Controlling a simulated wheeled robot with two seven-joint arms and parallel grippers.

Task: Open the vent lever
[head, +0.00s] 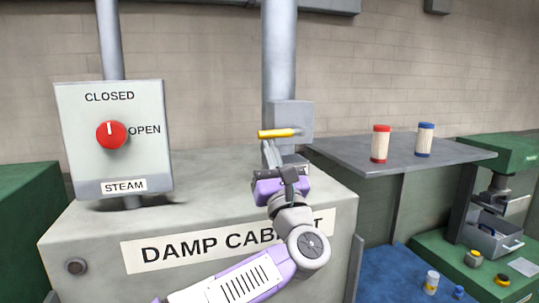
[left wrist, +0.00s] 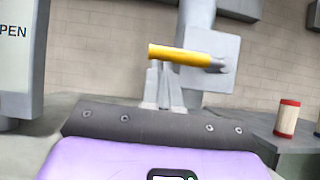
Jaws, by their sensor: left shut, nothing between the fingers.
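The vent lever is a yellow handle (head: 277,133) lying roughly level in front of a grey box (head: 292,118) on the vertical pipe above the damp cabinet. In the left wrist view the yellow handle (left wrist: 180,55) runs sideways to a grey pivot at its right end. My left gripper (head: 267,146) is shut and empty, with its fingertips just below the handle. In the left wrist view its fingers (left wrist: 162,72) stand upright under the handle's left half; I cannot tell whether they touch it. My right gripper is not in view.
A steam panel (head: 115,170) with a red knob (head: 111,134) stands on the cabinet (head: 80,225) at left. A grey shelf (head: 340,155) at right holds a red-capped container (head: 380,144) and a blue-capped one (head: 425,140). Green machinery stands at far right.

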